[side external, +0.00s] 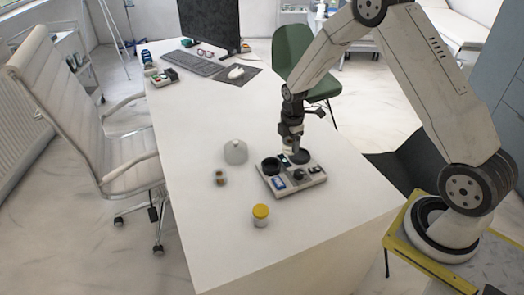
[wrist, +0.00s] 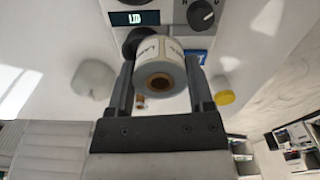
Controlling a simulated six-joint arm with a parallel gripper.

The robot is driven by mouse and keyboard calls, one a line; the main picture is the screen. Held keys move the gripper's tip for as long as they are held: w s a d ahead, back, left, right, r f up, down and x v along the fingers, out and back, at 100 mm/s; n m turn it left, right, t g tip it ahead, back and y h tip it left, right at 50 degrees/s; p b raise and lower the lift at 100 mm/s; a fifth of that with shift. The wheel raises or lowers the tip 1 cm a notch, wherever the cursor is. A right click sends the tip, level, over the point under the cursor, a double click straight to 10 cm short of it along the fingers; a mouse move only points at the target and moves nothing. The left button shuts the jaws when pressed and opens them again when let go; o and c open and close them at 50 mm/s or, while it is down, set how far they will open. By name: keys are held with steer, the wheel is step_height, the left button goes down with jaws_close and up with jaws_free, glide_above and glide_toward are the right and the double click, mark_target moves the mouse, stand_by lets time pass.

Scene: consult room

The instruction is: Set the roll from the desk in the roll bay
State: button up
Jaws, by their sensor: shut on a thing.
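My gripper (wrist: 160,70) is shut on a white label roll (wrist: 161,50) with a brown core, one finger on each side of it. In the side view my gripper (side external: 290,149) is low over a light grey device (side external: 264,181) on the desk, and the roll shows only as a small pale patch. The device has a dark round opening (side external: 271,165) on its left and another dark round part (side external: 300,157) close to my gripper. In the wrist view the roll partly covers a dark round opening (wrist: 132,42). I cannot tell whether the roll touches the device.
A white domed object (side external: 235,152), a small brown-and-white item (side external: 220,178) and a yellow-capped jar (side external: 261,214) stand near the device on the white desk (side external: 200,120). A keyboard (side external: 194,63) and monitor (side external: 210,22) are at the far end. The desk's near end is clear.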

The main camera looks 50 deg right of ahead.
steer(key=n, duration=0.1)
glide_above(300, 156)
steer(key=shift+f, duration=0.35)
steer(key=shift+f, duration=0.15)
steer(key=shift+f, duration=1.85)
steer(key=shift+f, duration=1)
stand_by(1.9)
steer(key=o, duration=1.3)
steer(key=shift+c, duration=0.2)
steer(key=shift+r, duration=0.1)
